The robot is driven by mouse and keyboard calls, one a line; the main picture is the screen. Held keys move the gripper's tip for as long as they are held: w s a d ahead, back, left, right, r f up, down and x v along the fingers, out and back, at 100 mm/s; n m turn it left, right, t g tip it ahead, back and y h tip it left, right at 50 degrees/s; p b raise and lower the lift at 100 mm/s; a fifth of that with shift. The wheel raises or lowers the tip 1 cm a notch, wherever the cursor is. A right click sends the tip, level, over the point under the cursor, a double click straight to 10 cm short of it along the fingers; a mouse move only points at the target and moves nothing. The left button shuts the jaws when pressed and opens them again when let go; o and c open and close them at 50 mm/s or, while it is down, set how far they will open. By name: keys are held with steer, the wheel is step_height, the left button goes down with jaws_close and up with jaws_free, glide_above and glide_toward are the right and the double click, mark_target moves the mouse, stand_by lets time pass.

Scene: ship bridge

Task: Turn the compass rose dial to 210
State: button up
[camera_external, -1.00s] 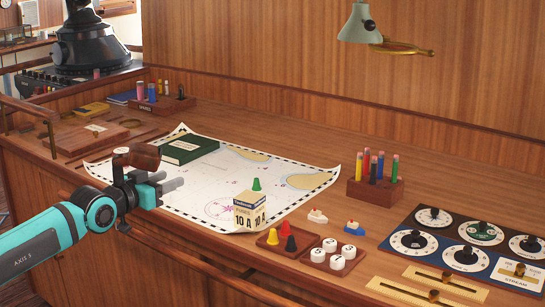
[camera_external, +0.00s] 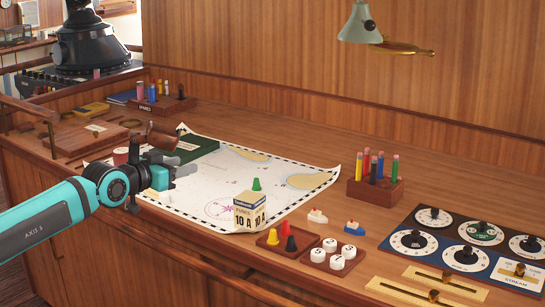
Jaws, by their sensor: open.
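A panel of several round dials with black knobs lies at the right end of the desk. They include a front-left dial (camera_external: 414,242), a front-middle dial (camera_external: 467,257), a back-left dial (camera_external: 432,217), a back-middle dial (camera_external: 481,233) and a back-right dial (camera_external: 526,247). Their lettering is too small to read, so I cannot tell which is the compass rose dial or its setting. My gripper (camera_external: 188,166) is open and empty above the chart's left part, far left of the panel.
A chart (camera_external: 290,190) covers the middle of the desk. A 10 A box (camera_external: 249,212), colored cones, two small boats (camera_external: 354,229) and a tray of white numbered pieces (camera_external: 336,262) stand between my gripper and the dials. A pencil block (camera_external: 376,192) stands behind.

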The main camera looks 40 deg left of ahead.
steer(key=w+d+r+m+g+h, duration=0.1)
steer(key=w+d+r+m+g, duration=0.15)
steer(key=w, duration=0.55)
steer(key=w+d+r+m+g+h, duration=0.1)
steer(key=w+d+r, duration=0.3)
steer(key=w, duration=0.3)
steer(key=m+g+h, duration=0.2)
steer(key=m+g, duration=1)
glide_above(434, 209)
steer(key=a, duration=0.5)
step_height(434, 209, down, 11)
steer(key=shift+n, duration=0.25)
steer(key=x, duration=1.1)
steer(key=shift+s, duration=0.45)
jaws_close()
